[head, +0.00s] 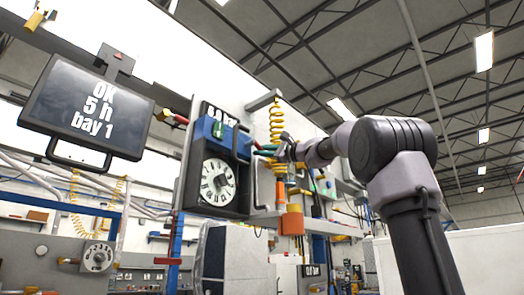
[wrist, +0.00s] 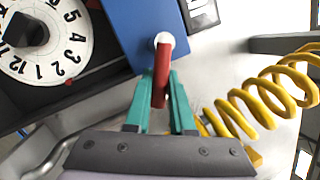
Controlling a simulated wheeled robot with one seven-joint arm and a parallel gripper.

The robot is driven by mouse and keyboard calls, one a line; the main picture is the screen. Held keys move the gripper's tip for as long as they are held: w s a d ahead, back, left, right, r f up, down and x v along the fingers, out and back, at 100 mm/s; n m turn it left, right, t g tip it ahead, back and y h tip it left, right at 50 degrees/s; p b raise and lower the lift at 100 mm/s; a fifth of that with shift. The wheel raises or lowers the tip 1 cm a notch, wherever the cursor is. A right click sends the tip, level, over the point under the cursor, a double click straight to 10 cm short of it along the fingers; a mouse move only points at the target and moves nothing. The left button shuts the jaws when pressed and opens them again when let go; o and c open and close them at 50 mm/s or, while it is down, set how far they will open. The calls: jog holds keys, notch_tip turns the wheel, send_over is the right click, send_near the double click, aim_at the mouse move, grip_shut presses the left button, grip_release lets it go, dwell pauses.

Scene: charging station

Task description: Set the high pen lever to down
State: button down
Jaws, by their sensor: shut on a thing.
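A red lever (wrist: 161,75) with a white round pivot (wrist: 164,40) is on the blue box (wrist: 140,25) in the wrist view. I take it to be the pen lever; no label on it is readable. My gripper (wrist: 162,90) has its teal fingers closed on either side of the red lever. In the head view my gripper (head: 264,150) is at the right side of the blue box (head: 212,130), above and right of the dial. The lever is mostly hidden there, so its exact angle cannot be told.
A white numbered dial (head: 218,182) sits below the blue box. A yellow coiled hose (head: 277,120) hangs close beside my gripper and shows in the wrist view (wrist: 265,95). An orange part (head: 292,222) is below.

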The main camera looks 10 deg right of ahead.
jog(key=m, duration=0.1)
jog(key=m+t+h, duration=0.1)
jog(key=f+m, duration=0.1)
jog(key=m, duration=0.1)
jog(key=shift+s+a, duration=0.15)
jog(key=shift+a, duration=0.1)
jog(key=c, duration=0.8)
grip_release()
jog(key=shift+o, duration=0.2)
jog(key=v, duration=1.1)
jog(key=shift+a, duration=0.1)
